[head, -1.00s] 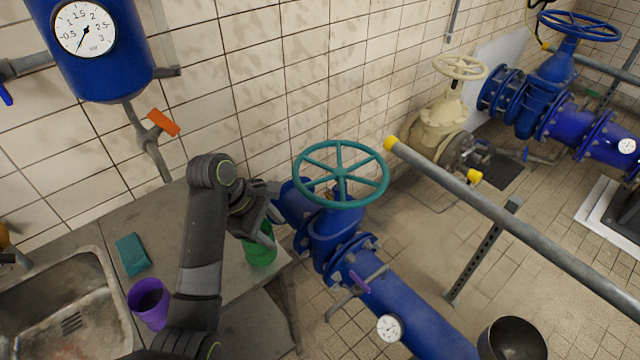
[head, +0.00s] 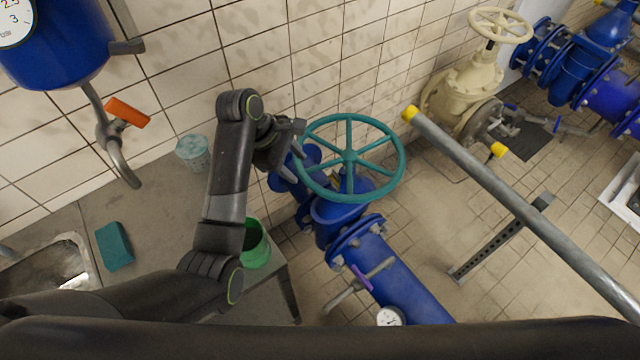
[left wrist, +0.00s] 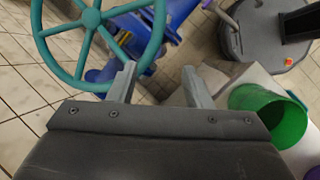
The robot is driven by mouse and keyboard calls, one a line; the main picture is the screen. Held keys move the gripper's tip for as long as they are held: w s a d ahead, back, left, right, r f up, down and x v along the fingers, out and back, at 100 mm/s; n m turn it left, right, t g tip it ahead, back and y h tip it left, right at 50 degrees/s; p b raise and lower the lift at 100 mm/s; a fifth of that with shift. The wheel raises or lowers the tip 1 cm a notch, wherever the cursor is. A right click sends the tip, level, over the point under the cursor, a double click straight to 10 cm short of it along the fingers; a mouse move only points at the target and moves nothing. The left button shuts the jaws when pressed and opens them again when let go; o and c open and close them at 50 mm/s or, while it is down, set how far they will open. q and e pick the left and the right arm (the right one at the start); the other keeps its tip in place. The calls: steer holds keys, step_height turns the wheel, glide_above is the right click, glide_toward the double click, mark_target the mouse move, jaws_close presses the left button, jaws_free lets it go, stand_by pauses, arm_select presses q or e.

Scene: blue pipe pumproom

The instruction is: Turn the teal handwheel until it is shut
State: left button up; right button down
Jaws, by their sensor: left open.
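The teal handwheel (head: 350,157) is a spoked ring on top of a blue valve (head: 338,212), right of my left gripper in the head view. My left gripper (head: 299,142) is at the wheel's left rim, with its jaws apart. In the left wrist view the handwheel (left wrist: 88,22) fills the upper left. The open fingers of my left gripper (left wrist: 160,85) show there, and the left finger overlaps the rim in the picture. I cannot tell whether it touches. My right gripper is not in view.
A green cup (head: 256,246) stands on the counter below my left arm. A teal sponge (head: 114,246) and a pale speckled cup (head: 193,152) are also on the counter. A grey rail (head: 520,212) with yellow ends runs right of the valve. A cream valve (head: 468,88) stands behind it.

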mark_target(322, 190)
arm_select(q)
steer(key=x, duration=1.4)
steer(key=shift+w+d, duration=0.1)
steer(key=shift+w, duration=0.3)
steer(key=shift+c, duration=0.5)
steer(key=shift+f, duration=0.1)
jaws_close()
